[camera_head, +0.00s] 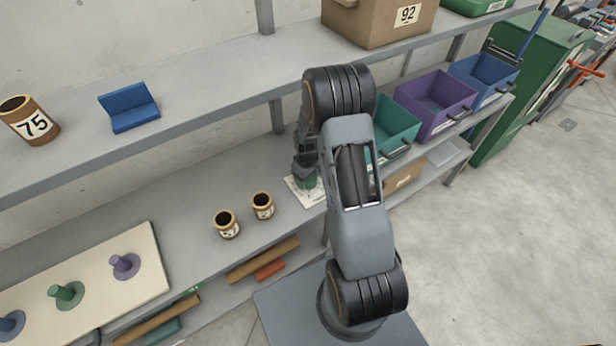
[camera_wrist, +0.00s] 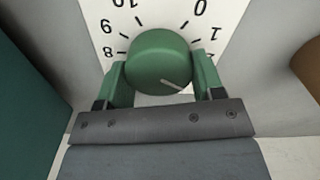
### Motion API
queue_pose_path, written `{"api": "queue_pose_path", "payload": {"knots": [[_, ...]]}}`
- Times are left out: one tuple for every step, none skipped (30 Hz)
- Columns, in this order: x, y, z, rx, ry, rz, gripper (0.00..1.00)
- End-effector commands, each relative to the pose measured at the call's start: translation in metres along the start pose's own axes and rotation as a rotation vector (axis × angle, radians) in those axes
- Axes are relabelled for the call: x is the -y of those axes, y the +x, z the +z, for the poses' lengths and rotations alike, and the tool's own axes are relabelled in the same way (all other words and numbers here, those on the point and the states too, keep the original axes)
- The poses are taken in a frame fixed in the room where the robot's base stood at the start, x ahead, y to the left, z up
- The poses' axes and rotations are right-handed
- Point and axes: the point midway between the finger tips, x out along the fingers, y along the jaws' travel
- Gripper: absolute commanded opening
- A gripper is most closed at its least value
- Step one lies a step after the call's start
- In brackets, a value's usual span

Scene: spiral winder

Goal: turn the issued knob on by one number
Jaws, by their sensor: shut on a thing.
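A round green knob (camera_wrist: 157,58) sits on a white dial plate (camera_wrist: 95,12), with black numbers around it. In the wrist view the 8, 9, 10, 0, 1 and 2 show upside down. The knob's pale pointer line points to the lower right, past the 2; the number there is hidden by my gripper. My gripper (camera_wrist: 161,68) is shut on the knob, with one green finger at its left side and one at its right. In the head view the dial plate (camera_head: 303,192) lies on the middle shelf under my gripper (camera_head: 306,180), and the knob is mostly hidden.
Two small brown-rimmed pots (camera_head: 227,224) stand left of the dial plate. Teal, purple (camera_head: 437,103) and blue bins stand to its right. A board with several pegs (camera_head: 125,266) lies at the lower left. An upper shelf (camera_head: 215,95) runs above.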

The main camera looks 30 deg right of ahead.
Motion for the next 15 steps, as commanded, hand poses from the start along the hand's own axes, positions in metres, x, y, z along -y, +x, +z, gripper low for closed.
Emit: {"api": "queue_pose_path", "payload": {"knots": [[0.0000,-0.0001,0.0000,0.000,0.000,0.000,0.52],[0.0000,-0.0001,0.0000,0.000,0.000,0.000,0.49],[0.0000,-0.0001,0.0000,0.000,0.000,0.000,0.45],[0.0000,-0.0002,0.0000,0.000,0.000,0.000,0.42],[0.0000,-0.0002,0.0000,0.000,0.000,0.000,0.39],[-0.0001,-0.0002,0.0000,0.000,0.000,0.000,0.38],[-0.0001,-0.0001,0.0000,0.000,0.001,0.000,0.38],[-0.0001,-0.0001,0.0000,0.000,0.002,0.000,0.38],[-0.0001,0.0001,0.0000,0.000,0.006,0.000,0.38],[-0.0001,0.0003,0.0000,0.000,0.010,0.000,0.38],[-0.0002,0.0004,0.0000,0.000,0.016,0.000,0.38],[-0.0002,0.0007,0.0000,0.000,0.028,0.000,0.38],[-0.0003,0.0010,0.0000,0.000,0.040,0.000,0.38],[-0.0003,0.0012,0.0000,0.000,0.052,0.000,0.38],[-0.0004,0.0015,0.0001,0.000,0.074,0.000,0.38]]}}
